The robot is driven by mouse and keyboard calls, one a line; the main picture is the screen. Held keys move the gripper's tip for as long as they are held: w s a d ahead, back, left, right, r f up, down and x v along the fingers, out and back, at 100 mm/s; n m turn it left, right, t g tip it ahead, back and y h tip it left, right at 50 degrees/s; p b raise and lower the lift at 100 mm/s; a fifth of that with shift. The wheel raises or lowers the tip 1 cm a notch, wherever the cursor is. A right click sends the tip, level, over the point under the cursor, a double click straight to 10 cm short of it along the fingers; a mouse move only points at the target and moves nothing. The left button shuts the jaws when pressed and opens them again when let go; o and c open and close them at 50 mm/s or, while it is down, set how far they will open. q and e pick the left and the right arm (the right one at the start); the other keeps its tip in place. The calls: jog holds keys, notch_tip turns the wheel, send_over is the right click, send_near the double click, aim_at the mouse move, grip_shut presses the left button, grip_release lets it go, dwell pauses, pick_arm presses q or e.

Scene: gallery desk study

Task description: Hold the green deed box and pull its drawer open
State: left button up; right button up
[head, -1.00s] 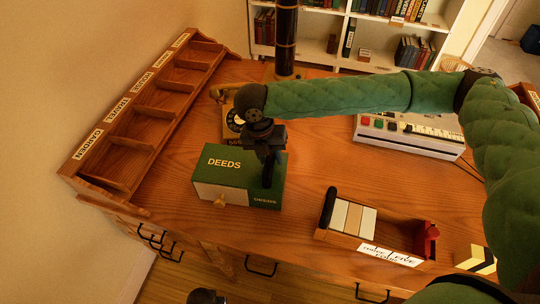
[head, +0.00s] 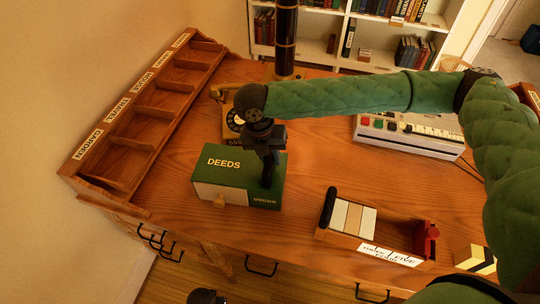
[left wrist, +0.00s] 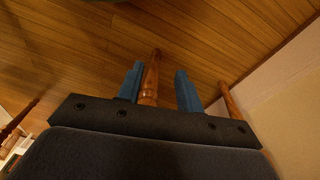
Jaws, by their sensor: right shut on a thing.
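The green deed box (head: 225,168), lettered DEEDS, sits on the wooden desk near its front left. Its pale drawer front (head: 207,193) has a small wooden knob (head: 219,201) and looks closed, facing the desk's front edge. My right gripper (head: 267,178) reaches down from above and is shut on the deed box toward its right side. The far fingertip is hidden. In the left wrist view my left gripper (left wrist: 160,90) has its two blue fingers spread, with nothing held. A turned wooden leg shows beyond the gap, over the floorboards. The box is not in that view.
A labelled wooden rack (head: 135,110) stands along the desk's left edge. Bare desk separates box and tray.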

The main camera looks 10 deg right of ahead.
aim_at(218, 205)
pick_arm(q)
jog(key=shift+o, duration=0.4)
jog(key=shift+o, duration=1.3)
jog(key=s+r, duration=0.2)
jog(key=s, duration=0.9)
jog(key=w+d+r+t+h, duration=0.2)
jog(key=w+r+t, duration=0.35)
jog(key=r, duration=0.75)
jog(key=w+d+r+m+t+h, duration=0.1)
jog(key=w+r+t, duration=0.5)
jog(key=r, duration=0.7)
jog(key=w+d+r+t+h, duration=0.2)
jog(key=w+r+t, duration=0.4)
jog(key=r, duration=0.7)
jog(key=shift+g, duration=0.75)
jog(key=x, duration=1.2)
jog(key=shift+w+a+r, duration=0.1)
jog(key=shift+w+a, duration=0.05)
jog(key=shift+a, duration=0.05)
jog(key=shift+c, duration=0.4)
